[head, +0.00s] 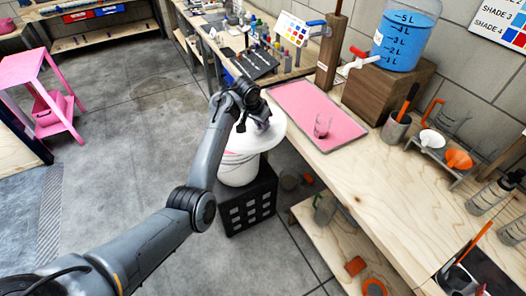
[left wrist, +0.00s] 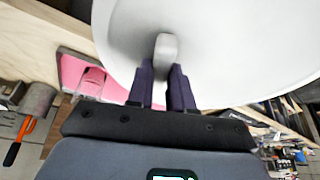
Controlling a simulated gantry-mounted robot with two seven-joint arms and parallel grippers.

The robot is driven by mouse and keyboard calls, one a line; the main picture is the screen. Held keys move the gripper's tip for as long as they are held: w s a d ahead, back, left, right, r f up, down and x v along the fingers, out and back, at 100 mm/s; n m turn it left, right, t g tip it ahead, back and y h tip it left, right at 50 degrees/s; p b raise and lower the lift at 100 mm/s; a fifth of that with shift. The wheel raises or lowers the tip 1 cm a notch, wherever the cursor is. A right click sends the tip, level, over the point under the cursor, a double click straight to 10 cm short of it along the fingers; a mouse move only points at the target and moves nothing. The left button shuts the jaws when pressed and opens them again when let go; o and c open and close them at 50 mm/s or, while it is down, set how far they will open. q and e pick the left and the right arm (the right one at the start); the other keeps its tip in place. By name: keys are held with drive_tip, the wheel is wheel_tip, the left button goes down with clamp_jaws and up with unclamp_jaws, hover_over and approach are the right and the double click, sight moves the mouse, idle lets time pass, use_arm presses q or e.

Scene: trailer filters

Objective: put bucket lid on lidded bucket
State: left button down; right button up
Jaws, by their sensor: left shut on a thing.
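The bucket lid (head: 270,136) is a wide white disc with a raised grip (left wrist: 165,45) in its middle. My left gripper (head: 260,120) is shut on that grip, its two dark fingers (left wrist: 162,78) on either side of it in the left wrist view. The white bucket (head: 238,172) stands upright on a black crate. The lid is over the bucket's top, shifted to the right, and hides most of its opening. I cannot tell whether lid and bucket touch. My right gripper is not in view.
The black crate (head: 250,203) stands on the floor beside the wooden workbench (head: 365,170). A blue-filled container (head: 405,38) stands behind. Floor left of the bucket is clear.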

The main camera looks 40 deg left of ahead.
use_arm(q)
drive_tip(key=w+d+r+m+h, duration=0.1)
drive_tip(key=w+d+r+m, duration=0.1)
drive_tip(key=w+r, duration=0.45)
drive_tip(key=shift+s+d+f+m+g+h, duration=0.15)
drive_tip(key=shift+s+d+m+h, duration=0.05)
drive_tip(key=shift+s+d+m, duration=0.55)
drive_tip(key=shift+s+d+f+m+g+h, duration=0.15)
drive_tip(key=shift+s+d+m+h, duration=0.05)
drive_tip(key=shift+s+d+m, duration=0.55)
drive_tip(key=shift+a, duration=0.1)
drive_tip(key=shift+f, duration=0.1)
